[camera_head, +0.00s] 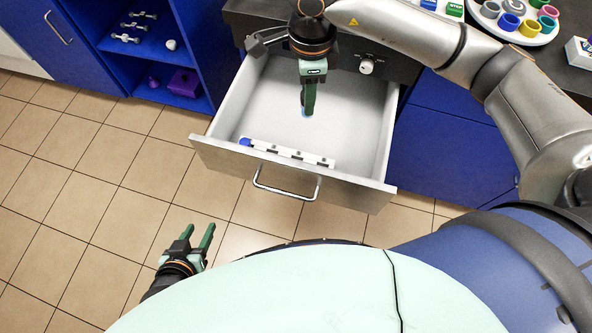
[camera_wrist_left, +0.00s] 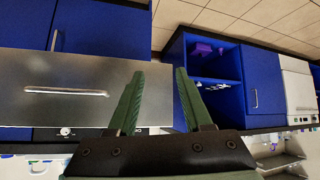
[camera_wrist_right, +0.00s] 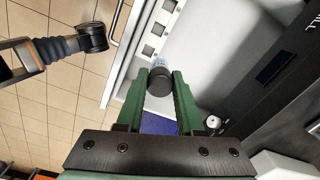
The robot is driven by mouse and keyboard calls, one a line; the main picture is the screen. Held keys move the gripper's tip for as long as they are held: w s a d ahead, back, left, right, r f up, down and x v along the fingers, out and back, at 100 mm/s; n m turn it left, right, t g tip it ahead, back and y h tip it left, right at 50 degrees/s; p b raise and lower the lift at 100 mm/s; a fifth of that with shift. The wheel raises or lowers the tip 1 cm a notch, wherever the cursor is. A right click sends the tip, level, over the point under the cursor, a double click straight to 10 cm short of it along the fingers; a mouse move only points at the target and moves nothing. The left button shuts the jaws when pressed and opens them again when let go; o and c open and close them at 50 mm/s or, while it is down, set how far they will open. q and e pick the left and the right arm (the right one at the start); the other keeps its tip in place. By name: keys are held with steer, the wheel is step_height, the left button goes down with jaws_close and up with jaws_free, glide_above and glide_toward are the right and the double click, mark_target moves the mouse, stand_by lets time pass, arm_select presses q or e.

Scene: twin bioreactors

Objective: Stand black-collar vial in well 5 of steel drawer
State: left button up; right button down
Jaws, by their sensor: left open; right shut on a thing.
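The steel drawer (camera_head: 222,155) is pulled open. A white strip with a row of dark square wells (camera_head: 312,157) lies along the inside of its front wall; it also shows in the right wrist view (camera_wrist_right: 140,62). My right gripper (camera_head: 307,112) points down over the drawer, behind the strip, shut on the black-collar vial. In the right wrist view the vial (camera_wrist_right: 160,80) shows its black top between the fingertips, with a pale body beyond. The well numbers are not legible. My left gripper (camera_head: 200,236) is open and empty, outside the drawer over the floor; its fingers also show in the left wrist view (camera_wrist_left: 155,95).
A blue item (camera_head: 245,142) sits at the strip's left end. The drawer handle (camera_head: 285,190) sticks out in front. A counter with a round tray of coloured rings (camera_head: 510,22) is at upper right. A blue open cabinet (camera_head: 180,100) stands left. The drawer floor is mostly clear.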

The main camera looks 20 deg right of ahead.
step_height(320, 180, down, 5)
steer(key=a+m+b, duration=0.2)
steer(key=m+b, duration=0.1)
steer(key=m, duration=0.3)
steer(key=m+b, duration=0.2)
steer(key=m, duration=0.1)
glide_above(296, 156)
steer(key=s, duration=0.2)
step_height(296, 156, down, 14)
steer(key=f, duration=0.1)
steer(key=f+b, duration=0.1)
steer(key=f, duration=0.2)
steer(key=shift+w+a+f, duration=0.15)
steer(key=shift+a+f, duration=0.05)
steer(key=shift+a, duration=0.05)
steer(key=shift+f, duration=0.2)
